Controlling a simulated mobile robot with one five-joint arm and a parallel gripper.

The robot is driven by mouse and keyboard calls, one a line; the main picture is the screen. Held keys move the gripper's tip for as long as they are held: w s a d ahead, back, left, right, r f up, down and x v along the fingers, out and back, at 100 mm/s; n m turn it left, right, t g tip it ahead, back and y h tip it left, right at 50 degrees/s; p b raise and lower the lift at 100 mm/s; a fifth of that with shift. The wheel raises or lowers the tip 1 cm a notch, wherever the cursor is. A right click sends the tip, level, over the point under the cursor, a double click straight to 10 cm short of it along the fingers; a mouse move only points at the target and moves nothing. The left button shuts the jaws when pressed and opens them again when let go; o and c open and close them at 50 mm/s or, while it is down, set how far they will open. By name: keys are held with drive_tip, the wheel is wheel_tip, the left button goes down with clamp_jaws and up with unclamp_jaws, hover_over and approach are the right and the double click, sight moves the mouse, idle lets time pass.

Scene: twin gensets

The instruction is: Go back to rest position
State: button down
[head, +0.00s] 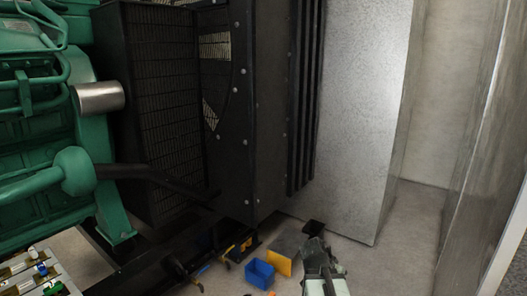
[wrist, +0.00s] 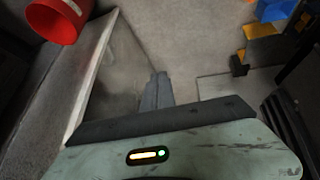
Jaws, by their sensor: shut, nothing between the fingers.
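My gripper (head: 316,246) is at the bottom of the head view, low in front of the large grey metal box. In the wrist view its dark fingers (wrist: 158,80) are together, with nothing held between them. The pale green gripper body fills the bottom of that view. A rest position is not marked in either view.
Green engine (head: 45,130) and black radiator (head: 165,100) stand left; grey metal box (head: 360,110) is behind my gripper. A blue bin (head: 260,274) and yellow bin (head: 279,263) lie left of it. A red bucket (wrist: 58,20) shows upper left. Floor (head: 415,215) is clear right.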

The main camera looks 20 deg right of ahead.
drive_tip(key=s+a+f+n+y, duration=0.1)
drive_tip(key=a+n+y, duration=0.1)
drive_tip(key=a, duration=0.7)
drive_tip(key=a+f+n+g+y, duration=0.1)
drive_tip(key=a+n+y, duration=0.1)
drive_tip(key=a+n, duration=0.3)
drive_tip(key=s+a+f+n+g+y, duration=0.1)
drive_tip(key=a+n, duration=0.3)
drive_tip(key=a, duration=0.8)
drive_tip(key=shift+s+a+f+y, duration=0.3)
drive_tip(key=shift+a+f+y, duration=0.1)
drive_tip(key=shift+y, duration=0.2)
